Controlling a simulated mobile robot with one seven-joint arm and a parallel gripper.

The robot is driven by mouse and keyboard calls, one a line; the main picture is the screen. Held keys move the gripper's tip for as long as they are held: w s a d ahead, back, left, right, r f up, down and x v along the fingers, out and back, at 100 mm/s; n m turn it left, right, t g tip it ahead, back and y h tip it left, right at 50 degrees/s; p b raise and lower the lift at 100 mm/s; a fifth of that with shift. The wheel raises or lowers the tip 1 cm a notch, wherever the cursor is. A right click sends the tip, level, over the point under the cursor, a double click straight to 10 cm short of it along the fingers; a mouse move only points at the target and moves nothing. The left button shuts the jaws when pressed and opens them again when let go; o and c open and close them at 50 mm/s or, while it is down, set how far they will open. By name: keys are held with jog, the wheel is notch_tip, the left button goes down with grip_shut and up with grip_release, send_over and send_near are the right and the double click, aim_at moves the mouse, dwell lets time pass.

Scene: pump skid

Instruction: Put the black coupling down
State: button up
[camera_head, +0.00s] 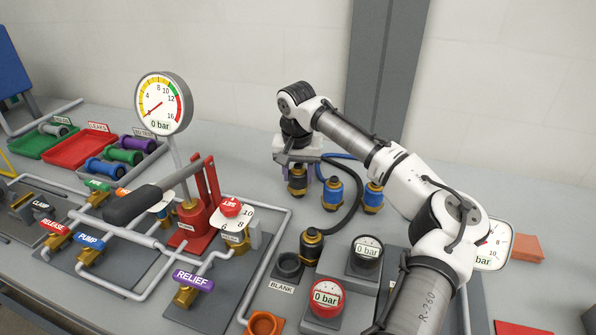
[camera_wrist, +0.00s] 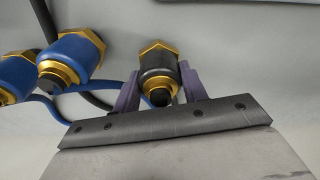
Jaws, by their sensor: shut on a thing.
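The black coupling (camera_wrist: 159,70), with brass ends, sits between the two purple fingers of my gripper (camera_wrist: 158,92) in the wrist view. My gripper is shut on it. In the head view my gripper (camera_head: 297,167) is at the back of the bench, and the black coupling (camera_head: 297,181) hangs below it, upright. I cannot tell whether its lower end touches the bench. Another black coupling with brass ends (camera_head: 312,244) stands nearer the front, beside the BLANK holder, with a black hose running from it.
Two blue couplings (camera_head: 332,193) (camera_head: 372,197) stand just right of my gripper, with blue hoses behind. An empty dark socket (camera_head: 288,265) labelled BLANK is in front. A red pump (camera_head: 190,222) with a long handle and a gauge (camera_head: 161,104) stand to the left. Bare bench lies behind.

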aim_at(298, 175)
jog(key=o, duration=1.1)
jog(key=r, duration=0.4)
jog(key=s+r+b, duration=0.1)
jog(key=r, duration=0.7)
jog(key=shift+s, duration=0.25)
